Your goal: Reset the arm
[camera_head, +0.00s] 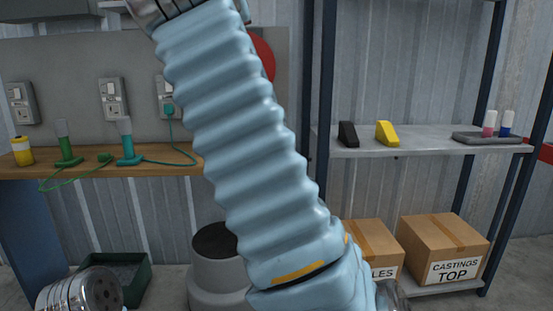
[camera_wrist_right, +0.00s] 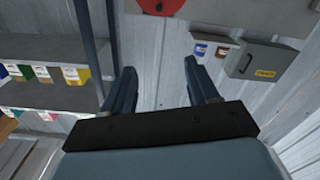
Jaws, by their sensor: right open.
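A large arm of mine in a ribbed light-blue sleeve (camera_head: 240,130) crosses the middle of the head view, from the top to the bottom, and blocks much of the scene. Its gripper does not show in that view. In the right wrist view my right gripper (camera_wrist_right: 162,88) has its two dark fingers wide apart, with only the corrugated wall behind them. Nothing is between the fingers. My left gripper is not in view.
A wooden bench (camera_head: 60,171) with green and teal tools is at left, below wall sockets. At right, a shelf unit (camera_head: 430,145) holds black and yellow wedges and a tray (camera_head: 487,138). Cardboard boxes (camera_head: 443,248) sit lower. The wrist view shows a grey wall box (camera_wrist_right: 262,60).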

